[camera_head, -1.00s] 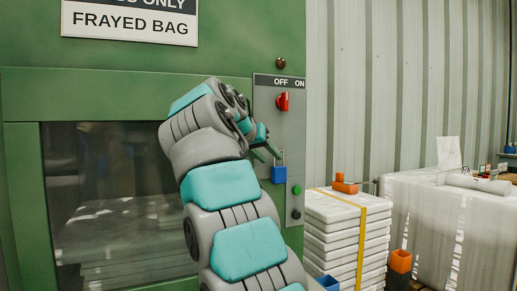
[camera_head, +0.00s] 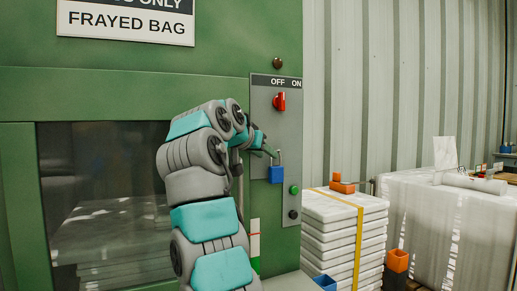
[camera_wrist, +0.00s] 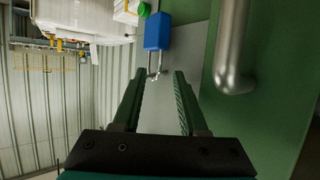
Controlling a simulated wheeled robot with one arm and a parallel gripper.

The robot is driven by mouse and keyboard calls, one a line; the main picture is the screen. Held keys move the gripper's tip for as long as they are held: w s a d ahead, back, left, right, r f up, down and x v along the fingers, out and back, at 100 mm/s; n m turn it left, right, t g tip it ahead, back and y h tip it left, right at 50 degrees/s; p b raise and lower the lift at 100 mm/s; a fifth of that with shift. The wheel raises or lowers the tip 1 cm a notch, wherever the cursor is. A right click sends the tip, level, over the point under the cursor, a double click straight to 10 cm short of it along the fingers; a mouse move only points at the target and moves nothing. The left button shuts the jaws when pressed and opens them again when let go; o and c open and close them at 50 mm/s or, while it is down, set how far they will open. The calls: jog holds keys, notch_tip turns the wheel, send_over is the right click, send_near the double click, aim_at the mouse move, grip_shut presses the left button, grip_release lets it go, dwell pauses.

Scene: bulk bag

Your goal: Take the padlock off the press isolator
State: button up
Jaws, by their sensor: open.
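The blue padlock (camera_head: 276,174) hangs on the grey isolator panel (camera_head: 262,125), below the red switch (camera_head: 280,101) and its OFF/ON label. In the wrist view the padlock (camera_wrist: 158,32) shows its blue body and metal shackle (camera_wrist: 155,68). My gripper (camera_head: 271,152) is just left of and above the padlock in the head view. In the wrist view my gripper (camera_wrist: 165,78) is open, with its two green fingertips apart and the shackle end just ahead of the gap between them. Whether anything touches the shackle I cannot tell.
A green button (camera_head: 294,190) and a black button (camera_head: 293,214) sit below the padlock. A metal bar handle (camera_wrist: 235,50) stands close beside my gripper. Stacked white sacks (camera_head: 330,235) with an orange block (camera_head: 341,184) are at the right.

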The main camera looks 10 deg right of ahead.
jog(key=shift+x, duration=1.2)
jog(key=shift+c, duration=0.4)
grip_shut()
jog(key=shift+r+p, duration=0.35)
